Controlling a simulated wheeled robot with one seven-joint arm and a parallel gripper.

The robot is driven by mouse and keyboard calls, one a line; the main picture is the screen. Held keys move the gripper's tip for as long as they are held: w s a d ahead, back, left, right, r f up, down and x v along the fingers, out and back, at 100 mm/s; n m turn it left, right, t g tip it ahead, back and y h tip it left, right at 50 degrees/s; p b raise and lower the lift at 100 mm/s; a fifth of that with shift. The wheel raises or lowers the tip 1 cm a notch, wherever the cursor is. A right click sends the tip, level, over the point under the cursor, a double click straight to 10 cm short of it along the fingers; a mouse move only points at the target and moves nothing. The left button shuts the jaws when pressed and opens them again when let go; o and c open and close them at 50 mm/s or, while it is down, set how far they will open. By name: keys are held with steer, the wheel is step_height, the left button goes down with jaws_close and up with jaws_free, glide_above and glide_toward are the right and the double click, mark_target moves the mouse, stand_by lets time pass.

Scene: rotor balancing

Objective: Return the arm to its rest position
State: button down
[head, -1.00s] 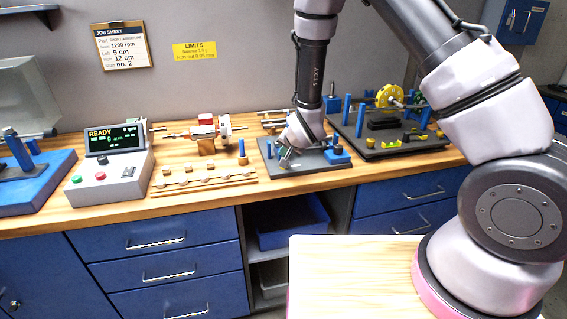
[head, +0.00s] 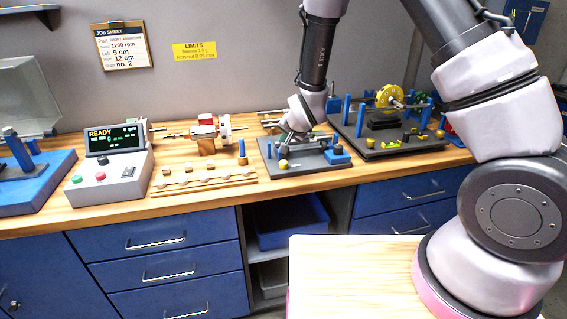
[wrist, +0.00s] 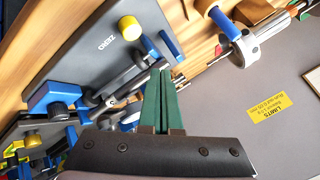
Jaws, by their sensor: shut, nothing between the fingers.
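My arm reaches over the wooden workbench (head: 105,212) from the right. My gripper (head: 284,137) is above the grey fixture plate (head: 303,168) in the head view. In the wrist view, the two green fingers of my gripper (wrist: 161,72) are together with nothing between them. The plate (wrist: 85,50) lies beyond them, with a yellow knob (wrist: 130,27) and a blue block (wrist: 55,96) on it. The fingertips are small and partly hidden by my wrist in the head view, and the exact gap to the plate cannot be told.
A dark tray (head: 368,153) with blue posts and a yellow wheel (head: 389,96) stands to the right. A rotor with a red part (head: 204,120), a wooden weight rack (head: 203,183) and a control box reading READY (head: 107,184) are to the left. The wall is behind.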

steer(key=s+d+r, duration=0.2)
steer(key=d+r, duration=0.6)
steer(key=r, duration=0.3)
steer(key=s+d+r, duration=0.2)
steer(key=d+r, duration=0.5)
steer(key=r, duration=0.3)
steer(key=s+d+r, duration=0.4)
steer(key=s, duration=0.3)
steer(key=s+d+r+g+h, duration=0.1)
steer(key=s+d+r, duration=0.3)
steer(key=s, duration=0.3)
steer(key=s+d+r, duration=0.4)
steer(key=s, duration=0.3)
steer(key=shift+s, duration=0.35)
